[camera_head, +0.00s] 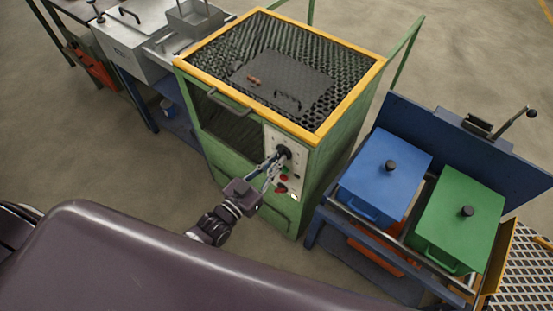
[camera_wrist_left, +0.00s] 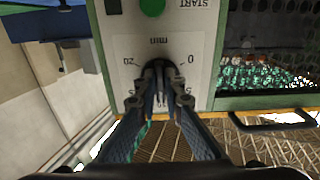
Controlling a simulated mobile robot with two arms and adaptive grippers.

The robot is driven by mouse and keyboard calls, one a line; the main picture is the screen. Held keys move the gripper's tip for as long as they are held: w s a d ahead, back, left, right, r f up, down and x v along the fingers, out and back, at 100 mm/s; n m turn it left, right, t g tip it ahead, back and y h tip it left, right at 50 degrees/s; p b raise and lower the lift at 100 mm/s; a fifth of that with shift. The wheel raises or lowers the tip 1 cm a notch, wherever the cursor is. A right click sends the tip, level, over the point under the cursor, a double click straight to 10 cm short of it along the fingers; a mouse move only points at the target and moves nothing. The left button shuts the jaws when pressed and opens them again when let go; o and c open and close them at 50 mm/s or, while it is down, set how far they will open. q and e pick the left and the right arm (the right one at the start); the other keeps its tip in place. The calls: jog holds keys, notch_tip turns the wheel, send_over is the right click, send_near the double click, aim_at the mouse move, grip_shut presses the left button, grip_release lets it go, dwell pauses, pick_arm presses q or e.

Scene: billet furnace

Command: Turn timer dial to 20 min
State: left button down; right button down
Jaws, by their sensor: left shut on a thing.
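The timer dial (camera_head: 285,151) is a black knob on the light control panel at the furnace's front. In the left wrist view the dial (camera_wrist_left: 158,68) sits on the panel (camera_wrist_left: 207,40), which reads "20", "min" and "0" upside down. The "20" is left of the dial and the "0" right of it. My left gripper (camera_head: 274,161) is shut on the dial, with a finger on each side in the left wrist view (camera_wrist_left: 158,99). The fingers partly hide the knob, and I cannot tell its exact setting. My right gripper is not in view.
The green furnace (camera_head: 222,170) has a yellow-rimmed mesh top and a dark front handle (camera_head: 229,105). A green button (camera_wrist_left: 152,6) and START lettering are near the dial. A blue box (camera_head: 385,178) and a green box (camera_head: 459,222) stand right.

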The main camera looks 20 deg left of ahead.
pick_arm(q)
jog(key=shift+a+r+m+b, duration=0.1)
jog(key=shift+m+b, duration=1.15)
jog(key=shift+m, duration=4.75)
jog(key=shift+a+r+m+b, duration=0.1)
jog(key=shift+m+b, duration=1.15)
jog(key=shift+m, duration=4.75)
jog(key=c, duration=2)
grip_release()
jog(key=shift+r, duration=0.1)
jog(key=shift+c, duration=0.2)
jog(key=v, duration=1.2)
